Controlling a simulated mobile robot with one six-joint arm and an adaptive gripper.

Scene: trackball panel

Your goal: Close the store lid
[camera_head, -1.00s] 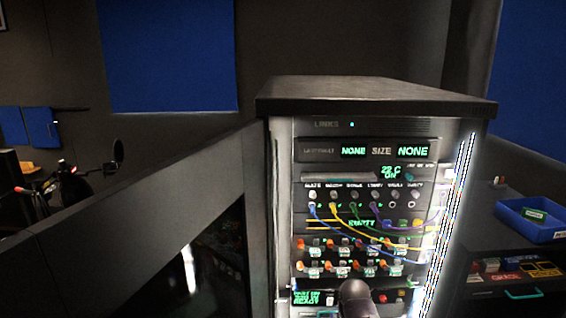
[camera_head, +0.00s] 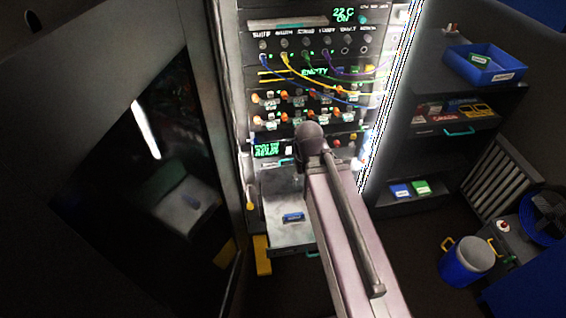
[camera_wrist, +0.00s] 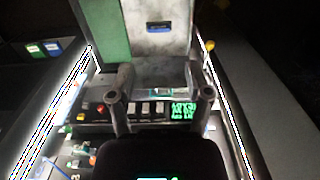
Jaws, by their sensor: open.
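An open grey drawer-like store (camera_head: 280,238) juts from the bottom of the rack, with a small blue labelled block (camera_head: 293,217) inside. In the wrist view the grey store (camera_wrist: 158,62) is beyond the fingertips, with the blue block (camera_wrist: 160,27) in it. A green panel (camera_wrist: 106,32) runs along its left side there; I cannot tell whether this is the lid. My gripper (camera_wrist: 158,78) is open with nothing between its fingers, over the front panel by the store's near edge. In the head view my arm hides the gripper and the store's right part.
The rack (camera_head: 310,110) has cables, knobs and a lit strip. A dark glass door (camera_head: 160,170) stands open at left. A side shelf (camera_head: 465,125) holds a blue tray (camera_head: 485,62). A blue bucket (camera_head: 466,262) stands on the floor at right.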

